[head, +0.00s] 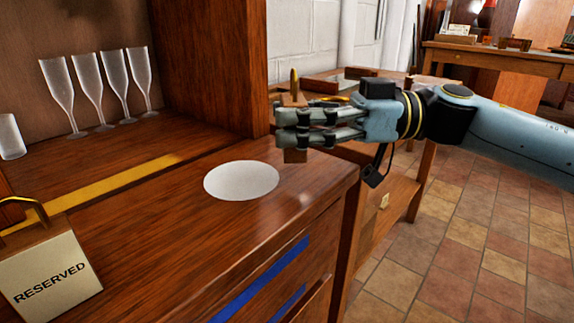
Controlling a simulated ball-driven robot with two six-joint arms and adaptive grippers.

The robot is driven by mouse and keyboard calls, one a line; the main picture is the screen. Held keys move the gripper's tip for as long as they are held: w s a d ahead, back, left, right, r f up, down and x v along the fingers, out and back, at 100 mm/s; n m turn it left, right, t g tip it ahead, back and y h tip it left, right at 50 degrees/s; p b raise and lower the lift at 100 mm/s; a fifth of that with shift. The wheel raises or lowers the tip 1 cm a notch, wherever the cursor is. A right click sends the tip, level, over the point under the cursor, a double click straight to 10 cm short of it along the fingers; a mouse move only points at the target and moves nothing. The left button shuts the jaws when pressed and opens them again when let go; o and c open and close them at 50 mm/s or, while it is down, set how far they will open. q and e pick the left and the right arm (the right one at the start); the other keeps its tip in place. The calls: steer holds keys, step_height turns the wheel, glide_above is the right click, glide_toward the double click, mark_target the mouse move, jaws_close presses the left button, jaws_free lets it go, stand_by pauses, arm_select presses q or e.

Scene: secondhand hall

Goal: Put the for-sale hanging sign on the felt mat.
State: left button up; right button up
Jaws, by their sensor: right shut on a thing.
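My right gripper (280,131) comes in from the right and is shut on a wooden piece with a brass loop on top (294,85), which looks like the hanging sign turned edge-on. Its lettering is not visible. Its lower end shows below the fingers. It is held upright, to the right of and above a pale round disc, which looks like the felt mat (241,180). The mat lies flat and empty on the brown wooden cabinet top. My left gripper is not in view.
A RESERVED sign (50,278) with a brass loop stands at the lower left. Several champagne flutes (115,85) and a tumbler (10,137) stand in the cabinet recess. A wooden side panel (210,65) rises behind the mat. The cabinet top (170,235) in front is clear.

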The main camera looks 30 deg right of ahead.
mark_target(289, 153)
steer(key=shift+s+a+f, duration=0.15)
steer(key=shift+a+f, duration=0.25)
steer(key=shift+a, duration=0.05)
step_height(289, 153, down, 4)
steer(key=shift+r+b, duration=0.15)
steer(key=shift+b, duration=0.75)
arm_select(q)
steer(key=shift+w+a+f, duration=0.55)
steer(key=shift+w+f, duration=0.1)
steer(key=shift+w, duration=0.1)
arm_select(e)
steer(key=o, duration=1.3)
